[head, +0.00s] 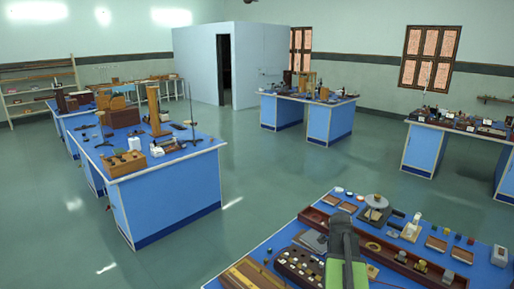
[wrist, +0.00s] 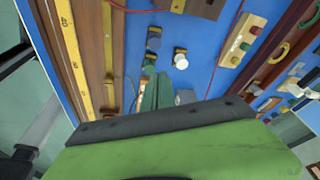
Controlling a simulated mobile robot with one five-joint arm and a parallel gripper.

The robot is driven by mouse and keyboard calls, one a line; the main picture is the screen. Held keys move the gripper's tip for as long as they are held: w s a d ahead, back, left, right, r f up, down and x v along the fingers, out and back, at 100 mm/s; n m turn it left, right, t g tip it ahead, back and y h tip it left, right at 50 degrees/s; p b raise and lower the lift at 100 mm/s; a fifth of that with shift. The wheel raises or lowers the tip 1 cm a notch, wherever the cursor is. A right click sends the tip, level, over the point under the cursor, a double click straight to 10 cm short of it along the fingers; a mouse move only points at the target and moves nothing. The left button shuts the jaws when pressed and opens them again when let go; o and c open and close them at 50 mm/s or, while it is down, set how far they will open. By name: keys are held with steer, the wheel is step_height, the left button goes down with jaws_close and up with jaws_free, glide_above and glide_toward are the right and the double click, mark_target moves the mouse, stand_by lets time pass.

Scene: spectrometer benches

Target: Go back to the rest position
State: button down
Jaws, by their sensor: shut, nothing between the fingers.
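My gripper (wrist: 157,93) shows in the wrist view as narrow green fingers beyond a wide green and dark grey body. Its fingers are shut with nothing between them, above a blue bench top (wrist: 218,73). In the head view my green and dark grey arm rises at the bottom, over the near blue bench (head: 288,233); the fingertips cannot be made out there. No marker for a rest position is visible.
The near bench holds a long wooden rail (head: 395,255), a dark block with several holes (head: 298,265) and small parts. In the wrist view, a yellow scale (wrist: 66,45) lies left and a wooden block with coloured knobs (wrist: 243,40) right. Open green floor (head: 200,255) separates the benches.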

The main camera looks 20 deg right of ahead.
steer(key=w+a+f+n+t, duration=0.1)
steer(key=w+a+n, duration=0.35)
steer(key=a, duration=0.65)
steer(key=w+a+n, duration=0.3)
steer(key=w+a, duration=0.3)
steer(key=a, duration=0.4)
steer(key=a+f+n+y+b, duration=0.1)
steer(key=a+n+y, duration=0.1)
steer(key=a+n, duration=1.7)
steer(key=shift+s+a+f+t+y, duration=0.15)
steer(key=shift+a+t+y, duration=0.2)
steer(key=shift+a, duration=0.6)
steer(key=shift+d, duration=0.1)
